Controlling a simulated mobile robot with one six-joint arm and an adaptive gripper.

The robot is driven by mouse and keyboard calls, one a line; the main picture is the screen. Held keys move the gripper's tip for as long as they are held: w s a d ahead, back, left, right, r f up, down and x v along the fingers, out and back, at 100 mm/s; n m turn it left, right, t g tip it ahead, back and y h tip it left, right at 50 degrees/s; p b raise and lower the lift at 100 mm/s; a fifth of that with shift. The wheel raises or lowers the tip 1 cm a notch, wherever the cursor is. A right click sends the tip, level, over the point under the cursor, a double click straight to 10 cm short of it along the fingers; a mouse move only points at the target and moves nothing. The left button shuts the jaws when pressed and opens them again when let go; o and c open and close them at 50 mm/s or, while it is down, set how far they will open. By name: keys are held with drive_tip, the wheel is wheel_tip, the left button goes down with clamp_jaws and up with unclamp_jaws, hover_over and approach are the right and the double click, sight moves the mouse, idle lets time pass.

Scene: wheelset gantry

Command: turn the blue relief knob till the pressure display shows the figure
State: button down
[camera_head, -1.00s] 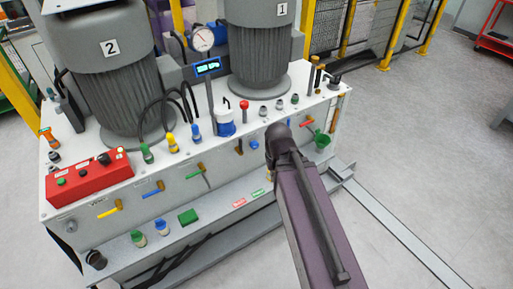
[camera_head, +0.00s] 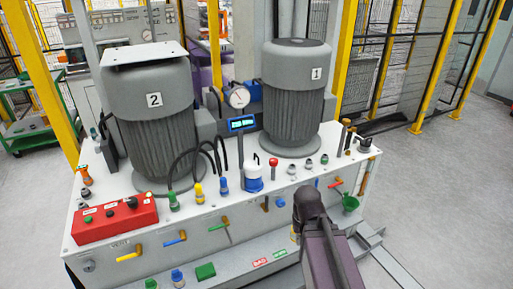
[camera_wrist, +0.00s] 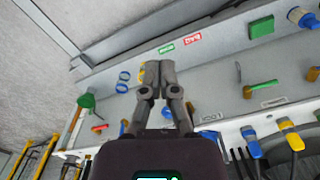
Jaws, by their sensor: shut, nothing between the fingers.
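A small round blue knob (camera_head: 281,202) is on the front face of the white hydraulic unit, just left of my arm's end in the head view. I see no contact with the knob.
Levers line the front face, including a red-handled one (camera_head: 336,183), with a green funnel (camera_head: 350,203) at right. A red control box (camera_head: 115,219) sits at left. Blue rings (camera_wrist: 123,82) are near my fingers. A ledge runs below; open floor lies to the right.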

idle(0.7)
drive_tip(key=c, duration=0.9)
unclamp_jaws()
drive_tip(key=shift+c, duration=0.2)
drive_tip(key=o, duration=0.7)
drive_tip(key=shift+w+a+f+b, duration=0.1)
drive_tip(key=shift+w+f+b, duration=0.1)
drive_tip(key=shift+f+b, duration=0.35)
drive_tip(key=shift+o, duration=0.7)
drive_tip(key=w+a+f+n+t+y+b, duration=0.2)
drive_tip(key=w+a+f+t+y+b, duration=0.1)
drive_tip(key=f+b, duration=0.4)
drive_tip(key=w+y+b, duration=0.1)
drive_tip(key=w+b, duration=0.1)
drive_tip(key=shift+w+a+f, duration=0.25)
drive_tip(key=shift+w, duration=0.1)
drive_tip(key=w+a+f+n+t+y+b, duration=0.1)
drive_tip(key=w+f+n+t+y+b, duration=0.1)
drive_tip(key=w+f+t+y+b, duration=0.65)
drive_tip(key=w+d+f+m+t+h+b, duration=0.1)
drive_tip(key=w+d+m+t+h+b, duration=0.2)
drive_tip(key=d+b, duration=0.6)
drive_tip(key=w+t+h+b, duration=0.2)
drive_tip(key=w+b, duration=0.1)
drive_tip(key=b, duration=0.6)
drive_tip(key=shift+w+d+f+b, duration=0.3)
drive_tip(key=shift+w+f+b, duration=0.05)
drive_tip(key=shift+w+b, duration=0.05)
drive_tip(key=shift+w, duration=0.1)
